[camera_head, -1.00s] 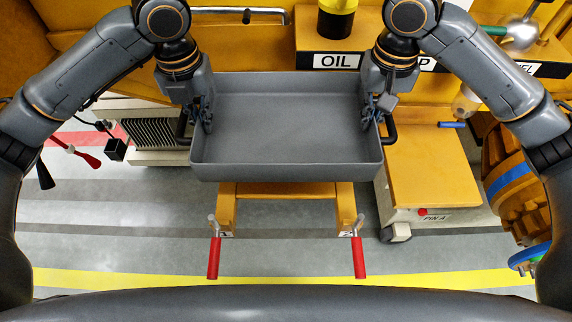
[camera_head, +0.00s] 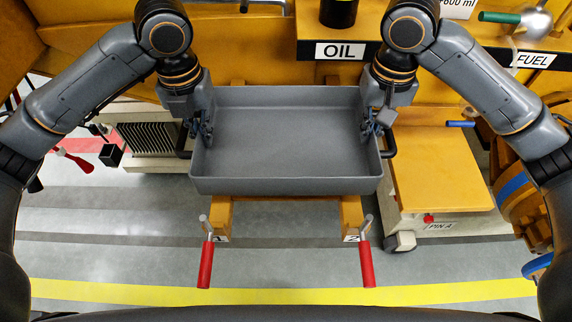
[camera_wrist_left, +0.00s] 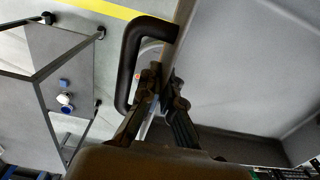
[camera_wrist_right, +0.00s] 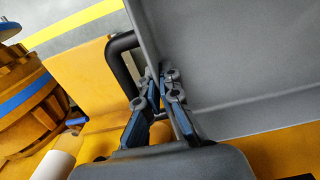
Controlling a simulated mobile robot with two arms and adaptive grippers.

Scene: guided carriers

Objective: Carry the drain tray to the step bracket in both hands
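The drain tray (camera_head: 285,186) is a wide, shallow grey tray, empty and roughly level, in the middle of the head view. My left gripper (camera_head: 203,128) is shut on its left wall beside a black handle; the left wrist view shows the fingers (camera_wrist_left: 163,88) at that wall. My right gripper (camera_head: 373,124) is shut on the right wall, with its fingers (camera_wrist_right: 162,88) inside another black handle's span. The step bracket (camera_head: 222,222) is orange, with two arms marked 1 and 2 and red-handled levers (camera_head: 367,262). The tray overlaps it from above; whether they touch is hidden.
Behind stands an orange machine with an OIL sign (camera_head: 339,50) and a FUEL sign (camera_head: 533,60). A cart marked PIN A (camera_head: 440,180) is close on the right. A finned unit (camera_head: 150,140) is on the left. The floor in front is open, with a yellow line (camera_head: 120,293).

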